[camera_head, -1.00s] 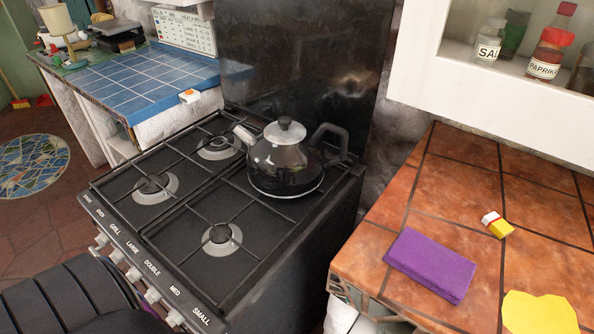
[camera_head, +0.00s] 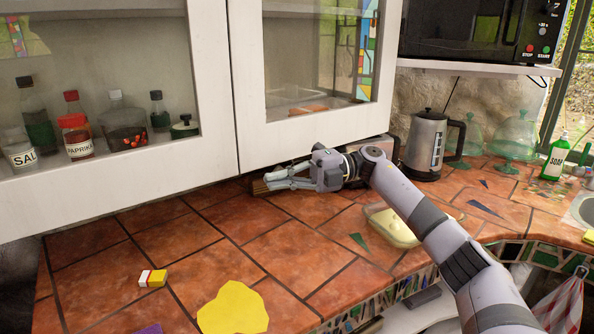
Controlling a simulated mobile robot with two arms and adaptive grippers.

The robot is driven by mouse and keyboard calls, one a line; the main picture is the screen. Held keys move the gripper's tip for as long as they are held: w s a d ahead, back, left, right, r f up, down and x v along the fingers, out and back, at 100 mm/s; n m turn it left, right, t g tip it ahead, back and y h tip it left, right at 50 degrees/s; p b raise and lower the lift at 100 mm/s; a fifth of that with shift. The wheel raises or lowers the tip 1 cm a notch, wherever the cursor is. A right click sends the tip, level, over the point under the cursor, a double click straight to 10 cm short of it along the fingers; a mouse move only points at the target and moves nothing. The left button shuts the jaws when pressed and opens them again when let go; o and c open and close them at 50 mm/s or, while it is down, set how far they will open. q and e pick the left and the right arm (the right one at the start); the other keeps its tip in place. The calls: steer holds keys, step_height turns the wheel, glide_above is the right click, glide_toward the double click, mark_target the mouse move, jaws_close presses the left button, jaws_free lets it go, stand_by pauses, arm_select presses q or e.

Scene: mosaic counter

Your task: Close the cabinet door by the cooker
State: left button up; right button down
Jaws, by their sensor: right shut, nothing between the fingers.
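The white wall cabinet has two glazed doors. The left door (camera_head: 212,95) shows several jars behind its pane. The right door (camera_head: 247,90) meets it at a narrow seam, and their lower edges roughly line up; both look shut or nearly so. My right gripper (camera_head: 267,184) is shut and empty, low over the counter, just below the right door's lower edge. I cannot tell whether it touches the door. The cooker is out of view, and so is my left gripper.
The tiled counter (camera_head: 285,255) holds a yellow cloth-like piece (camera_head: 233,308), a small yellow-and-white box (camera_head: 152,278) and a butter dish (camera_head: 397,227) near my right arm. A steel kettle (camera_head: 425,145) stands behind the arm, under the microwave (camera_head: 470,35). The front left of the counter is mostly clear.

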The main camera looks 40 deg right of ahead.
arm_select(q)
steer(key=shift+w+f+b, duration=0.2)
steer(key=shift+w+f, duration=0.05)
steer(key=shift+w, duration=0.2)
steer(key=shift+w+f+b, duration=0.2)
steer(key=shift+w, duration=0.25)
arm_select(e)
steer(key=w+d, duration=0.1)
steer(key=d, duration=0.5)
steer(key=shift+w+d+r, duration=0.15)
steer(key=shift+w+d, duration=0.05)
steer(key=shift+w, duration=0.1)
arm_select(q)
steer(key=shift+r, duration=0.1)
arm_select(e)
steer(key=shift+r, duration=0.1)
